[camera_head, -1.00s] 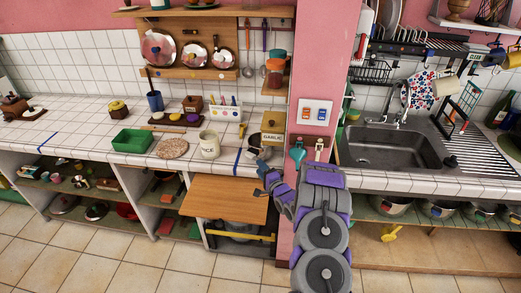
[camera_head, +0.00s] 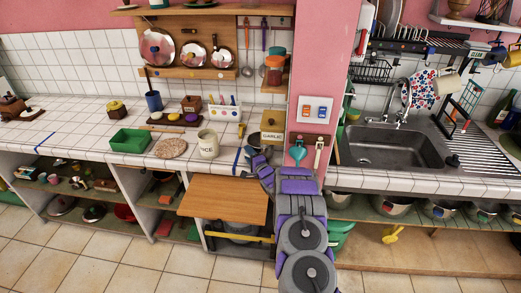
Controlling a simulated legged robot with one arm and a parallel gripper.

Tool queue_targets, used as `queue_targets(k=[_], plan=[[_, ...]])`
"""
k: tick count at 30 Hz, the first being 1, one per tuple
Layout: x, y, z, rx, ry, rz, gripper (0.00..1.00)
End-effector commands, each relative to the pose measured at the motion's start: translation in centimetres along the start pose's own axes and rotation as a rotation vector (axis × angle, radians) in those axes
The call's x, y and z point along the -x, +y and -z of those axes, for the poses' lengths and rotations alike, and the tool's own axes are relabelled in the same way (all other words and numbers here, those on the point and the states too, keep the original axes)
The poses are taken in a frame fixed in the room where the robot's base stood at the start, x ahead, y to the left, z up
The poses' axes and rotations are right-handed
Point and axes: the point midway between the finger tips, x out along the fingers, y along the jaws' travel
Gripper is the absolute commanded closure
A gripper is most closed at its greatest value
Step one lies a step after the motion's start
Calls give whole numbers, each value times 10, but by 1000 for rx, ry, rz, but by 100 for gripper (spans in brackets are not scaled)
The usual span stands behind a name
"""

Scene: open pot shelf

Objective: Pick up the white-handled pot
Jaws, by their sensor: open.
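My gripper (camera_head: 258,154) is at the counter's front edge, just below and in front of the box marked garlic (camera_head: 272,124). It is small in the picture and I see nothing held in it. Several metal pots stand on the shelf under the sink, among them one (camera_head: 397,207) left of another (camera_head: 438,209). A grey pot (camera_head: 236,228) is partly hidden in the cupboard under the wooden board. I cannot make out a white handle on any of these pots.
The wooden board (camera_head: 222,197) juts out below the counter. A cream jar (camera_head: 208,144), a round mat (camera_head: 170,148) and a green tray (camera_head: 131,140) stand on the white-tiled counter (camera_head: 72,140). A pink pillar (camera_head: 314,75) separates it from the sink (camera_head: 392,150).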

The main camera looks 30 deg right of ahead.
Motion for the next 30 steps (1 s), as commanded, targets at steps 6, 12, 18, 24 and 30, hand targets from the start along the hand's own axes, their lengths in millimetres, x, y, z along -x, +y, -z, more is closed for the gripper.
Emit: queue_targets(k=[6,12,18,24,30], plan=[[-8,-1,0,0,1,0,54],[-8,-1,0,0,1,0,57],[-8,-1,1,0,1,0,76],[-8,0,1,0,1,-1,95],[-8,1,0,-1,1,-3,100]])
